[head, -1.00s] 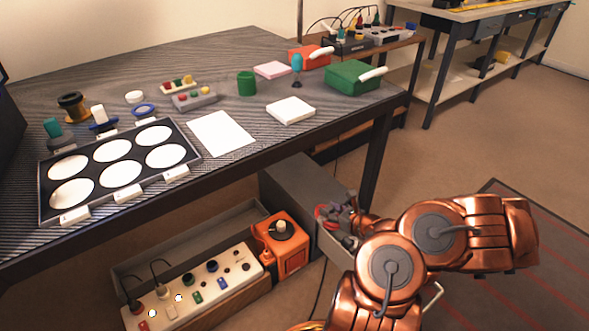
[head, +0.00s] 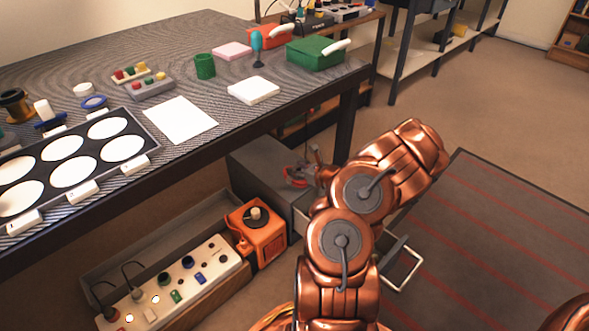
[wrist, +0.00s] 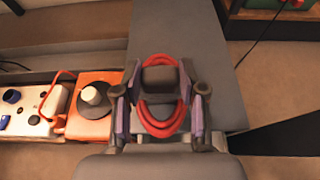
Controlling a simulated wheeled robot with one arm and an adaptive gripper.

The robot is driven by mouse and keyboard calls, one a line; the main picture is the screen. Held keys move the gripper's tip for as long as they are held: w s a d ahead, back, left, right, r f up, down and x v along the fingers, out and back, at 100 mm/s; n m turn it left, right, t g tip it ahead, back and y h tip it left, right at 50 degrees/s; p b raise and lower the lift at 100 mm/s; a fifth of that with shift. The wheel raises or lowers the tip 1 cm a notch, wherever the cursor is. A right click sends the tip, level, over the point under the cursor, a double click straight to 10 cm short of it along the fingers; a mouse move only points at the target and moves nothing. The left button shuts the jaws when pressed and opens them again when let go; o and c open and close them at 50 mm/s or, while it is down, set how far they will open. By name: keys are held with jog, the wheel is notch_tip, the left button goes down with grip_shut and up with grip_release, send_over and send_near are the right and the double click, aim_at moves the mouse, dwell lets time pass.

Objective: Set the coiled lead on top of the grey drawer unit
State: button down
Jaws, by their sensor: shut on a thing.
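The coiled lead (wrist: 163,124) is a red loop, and my gripper (wrist: 161,108) is shut on it in the wrist view. In the head view the lead (head: 297,176) shows as a small red patch at my gripper (head: 308,170), partly hidden by my arm. The grey drawer unit (head: 256,155) stands on the floor under the table's edge. In the wrist view its flat grey top (wrist: 186,32) lies below and beyond the held lead, and looks bare. I cannot tell the exact height of the lead above it.
An orange device (head: 262,238) with a dark knob stands left of the drawer unit, beside a white panel (head: 180,285) with sockets. The workbench (head: 215,140) overhangs the unit's back. A pale handle (head: 405,268) juts out right of my arm. A striped mat (head: 480,240) lies at right.

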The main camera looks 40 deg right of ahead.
aim_at(296, 166)
jog(key=shift+w+d+f+b, duration=0.2)
jog(key=shift+w+d+b, duration=0.15)
jog(key=shift+w+d, duration=0.7)
jog(key=shift+w+d+f+b, duration=0.15)
jog(key=shift+w+d+b, duration=0.15)
jog(key=shift+w+d, duration=0.75)
jog(key=shift+w+a+f+b, duration=0.15)
jog(key=shift+f+b, duration=0.3)
jog(key=shift+f, duration=0.35)
jog(key=shift+w+a+f+b, duration=0.15)
jog(key=shift+f+b, duration=0.25)
jog(key=shift+f, duration=0.4)
jog(key=shift+f, duration=0.2)
jog(key=c, duration=0.7)
grip_release()
jog(key=shift+s, duration=0.1)
jog(key=shift+o, duration=0.2)
